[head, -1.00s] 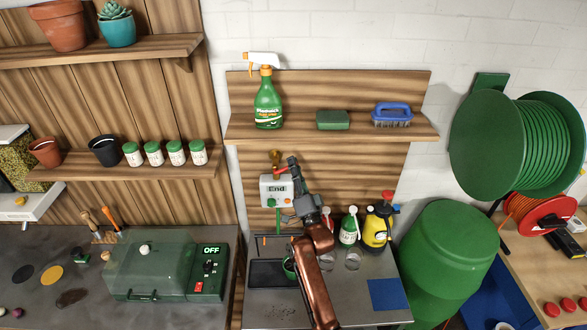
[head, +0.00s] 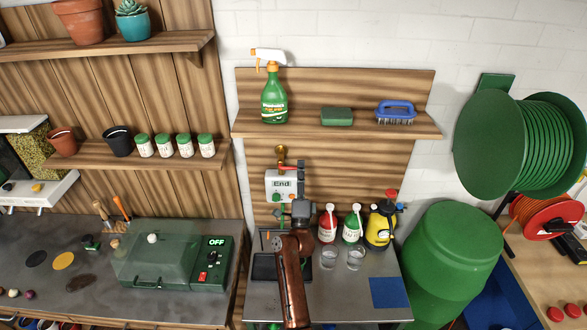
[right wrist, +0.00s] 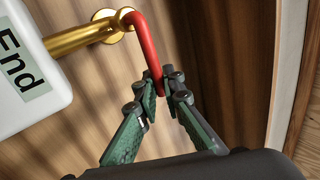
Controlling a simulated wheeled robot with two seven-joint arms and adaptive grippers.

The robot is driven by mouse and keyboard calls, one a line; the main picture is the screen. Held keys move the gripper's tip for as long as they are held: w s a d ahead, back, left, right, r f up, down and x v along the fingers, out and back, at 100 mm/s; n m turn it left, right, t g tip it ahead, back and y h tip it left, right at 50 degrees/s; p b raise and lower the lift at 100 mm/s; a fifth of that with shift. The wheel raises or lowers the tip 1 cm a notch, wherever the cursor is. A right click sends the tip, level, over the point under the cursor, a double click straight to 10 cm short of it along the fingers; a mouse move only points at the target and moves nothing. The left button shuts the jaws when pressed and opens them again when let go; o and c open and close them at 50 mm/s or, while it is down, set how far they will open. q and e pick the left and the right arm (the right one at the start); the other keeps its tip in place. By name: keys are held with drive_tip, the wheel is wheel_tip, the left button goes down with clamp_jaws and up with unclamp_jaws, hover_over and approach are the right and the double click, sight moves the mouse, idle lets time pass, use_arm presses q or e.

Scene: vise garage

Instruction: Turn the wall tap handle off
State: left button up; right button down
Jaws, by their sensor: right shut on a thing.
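The wall tap is a brass fitting (head: 281,152) on the wooden back panel, above a white timer box (head: 270,187) marked "End". Its red handle (head: 288,167) points right from the brass and is partly hidden by my right gripper (head: 301,166). In the right wrist view, the red bent handle (right wrist: 143,40) comes off the brass pipe (right wrist: 80,38) and runs down to the fingertips of my right gripper (right wrist: 162,88). The gripper is shut on the handle's free end. My left gripper is in neither view.
A shelf (head: 225,137) with a spray bottle, sponge and brush is above the tap. Several bottles, including a yellow sprayer (head: 379,228), and clear glasses stand right of my arm. A dark tray (head: 265,268) lies below, partly behind my arm.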

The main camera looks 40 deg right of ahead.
drive_tip(key=shift+r, duration=0.1)
drive_tip(key=c, duration=2)
unclamp_jaws()
drive_tip(key=shift+d, duration=0.1)
drive_tip(key=shift+c, duration=0.2)
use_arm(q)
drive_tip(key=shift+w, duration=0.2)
use_arm(e)
wheel_tip(320, 180, up, 10)
drive_tip(key=shift+f, duration=0.1)
